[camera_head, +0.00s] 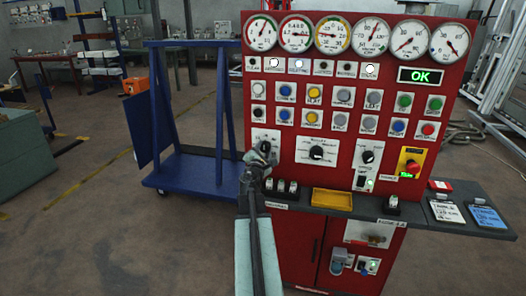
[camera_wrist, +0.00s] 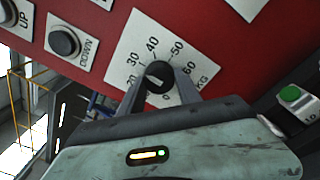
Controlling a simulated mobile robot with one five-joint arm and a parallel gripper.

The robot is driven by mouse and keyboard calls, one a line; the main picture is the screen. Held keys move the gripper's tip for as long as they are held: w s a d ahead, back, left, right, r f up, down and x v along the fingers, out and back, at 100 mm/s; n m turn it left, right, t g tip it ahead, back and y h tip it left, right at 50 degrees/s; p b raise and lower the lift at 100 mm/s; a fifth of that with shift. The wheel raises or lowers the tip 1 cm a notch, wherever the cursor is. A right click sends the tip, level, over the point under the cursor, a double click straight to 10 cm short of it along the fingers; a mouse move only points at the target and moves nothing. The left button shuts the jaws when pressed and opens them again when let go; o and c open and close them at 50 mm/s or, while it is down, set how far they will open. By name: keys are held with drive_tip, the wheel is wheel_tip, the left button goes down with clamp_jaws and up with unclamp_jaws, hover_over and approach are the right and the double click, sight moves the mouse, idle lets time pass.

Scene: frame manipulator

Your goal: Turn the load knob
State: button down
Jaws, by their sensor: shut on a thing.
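The load knob (camera_wrist: 159,78) is a small dark round knob on a white dial plate (camera_wrist: 128,50) marked with numbers around it and KG, in the wrist view. My gripper (camera_wrist: 160,80) is shut on the knob, one finger on each side of it. In the head view my gripper (camera_head: 260,155) is at the lower left of the red control panel (camera_head: 290,200). There it hides the knob and part of its white plate (camera_head: 262,136).
The panel carries several gauges (camera_head: 327,34), buttons (camera_head: 312,91), two other black knobs (camera_head: 317,153) and a red emergency button (camera_head: 411,167). Below is a dark shelf (camera_head: 420,212) with a yellow tray (camera_head: 332,199). A blue cart (camera_head: 190,170) stands left of the panel.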

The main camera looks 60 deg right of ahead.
drive_tip(key=shift+a+m, duration=0.1)
drive_tip(key=shift+m, duration=0.2)
drive_tip(key=m, duration=0.2)
drive_tip(key=shift+f+m, duration=0.1)
drive_tip(key=shift+m, duration=0.3)
drive_tip(key=m+b, duration=0.1)
drive_tip(key=m, duration=0.3)
drive_tip(key=shift+w+m, duration=0.1)
drive_tip(key=shift+m, duration=0.2)
drive_tip(key=m, duration=0.3)
drive_tip(key=shift+m+h, duration=0.3)
drive_tip(key=shift+h, duration=0.1)
drive_tip(key=shift+m+g, duration=0.3)
drive_tip(key=shift+m, duration=1.6)
drive_tip(key=c, duration=0.8)
unclamp_jaws()
drive_tip(key=shift+c, duration=0.2)
